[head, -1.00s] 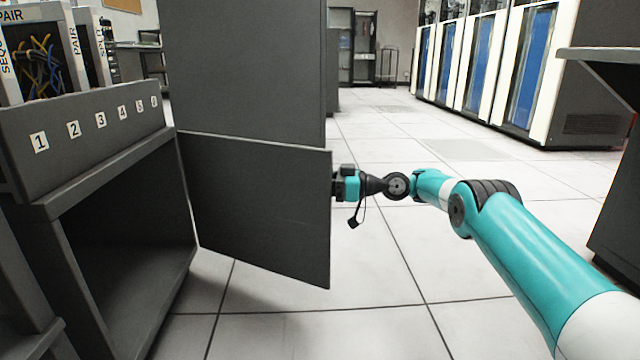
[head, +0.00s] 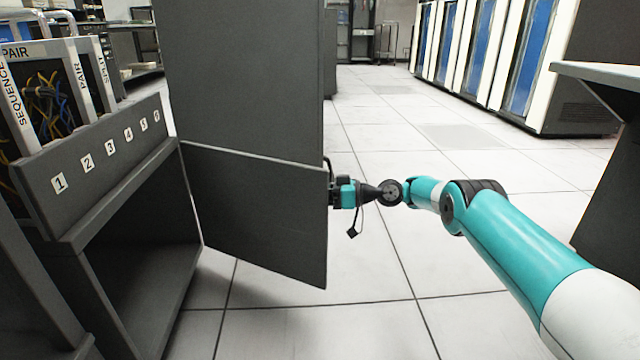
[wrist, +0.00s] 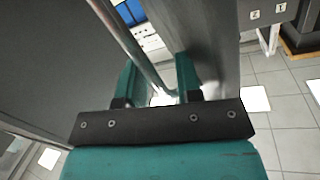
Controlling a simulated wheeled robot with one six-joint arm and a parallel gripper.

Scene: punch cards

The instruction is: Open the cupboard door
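The grey cupboard door (head: 255,215) stands swung wide out from the cupboard (head: 72,225), whose dark inside shows at the left. The door's free edge faces right. My gripper (head: 334,192) is at that free edge, with its fingertips hidden behind the door in the head view. In the wrist view, my gripper (wrist: 158,82) has its two teal fingers apart, with the metal bar handle (wrist: 130,42) running between them. A gap shows between the bar and the right finger, so the fingers do not look closed on it.
A tall grey cabinet (head: 245,75) stands just behind the door. Blue and white machine cabinets (head: 480,50) line the back right. A grey desk (head: 610,85) is at the right edge. The tiled floor (head: 400,255) between is clear.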

